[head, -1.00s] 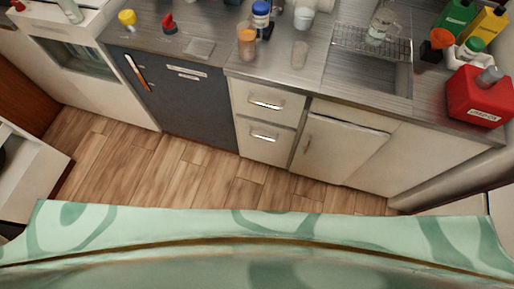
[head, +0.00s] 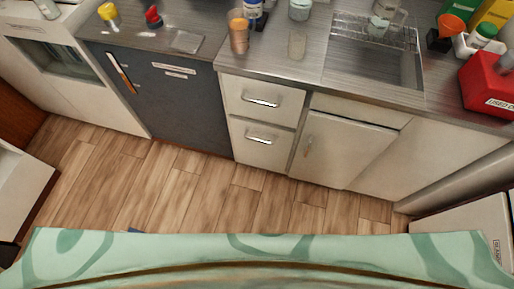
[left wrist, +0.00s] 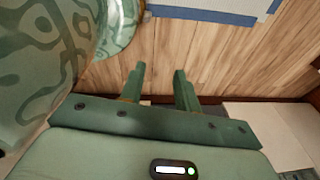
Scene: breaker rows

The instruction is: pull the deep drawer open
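Two white drawers stand one above the other in the head view: an upper drawer (head: 262,100) and a lower drawer (head: 262,146), each with a silver bar handle. Both look closed. They look similar in height, so I cannot tell by sight which is the deep drawer. My left gripper (left wrist: 158,78) shows in the left wrist view, its two fingers apart with nothing between them, over wooden floor. It is not near the drawers in that view. My right gripper is not in view.
A dark cabinet front (head: 165,100) stands left of the drawers, a white cupboard door (head: 343,150) right of them. The counter above holds an amber cup (head: 238,38), a sink (head: 375,65) and a red canister (head: 490,88). Wooden floor (head: 190,190) in front is clear. Blue tape (left wrist: 205,16) marks the floor.

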